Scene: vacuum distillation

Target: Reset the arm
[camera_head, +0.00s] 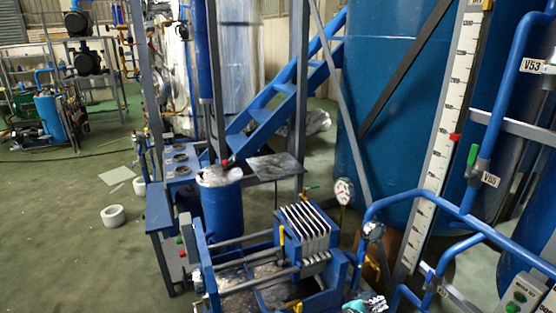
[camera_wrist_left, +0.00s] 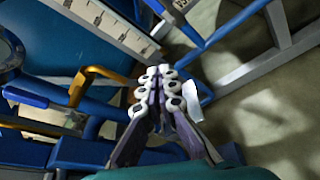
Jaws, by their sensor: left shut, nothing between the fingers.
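My left gripper (camera_head: 367,303) shows only in part at the bottom edge of the head view, just right of the blue frame with the stacked plates. In the left wrist view its purple-grey fingers with white, dark-centred pads (camera_wrist_left: 158,90) are together, with nothing between them. Blue pipes and a yellow-orange bent pipe (camera_wrist_left: 92,74) lie beyond and beside the fingers. My right gripper is in neither view.
A blue plate-press frame (camera_head: 308,228) stands left of my gripper. A pressure gauge (camera_head: 344,191), blue pipes (camera_head: 472,218) and a tall white scale (camera_head: 443,130) stand close behind and to the right. A large blue tank (camera_head: 385,100) stands behind. Open floor (camera_head: 70,230) lies at left.

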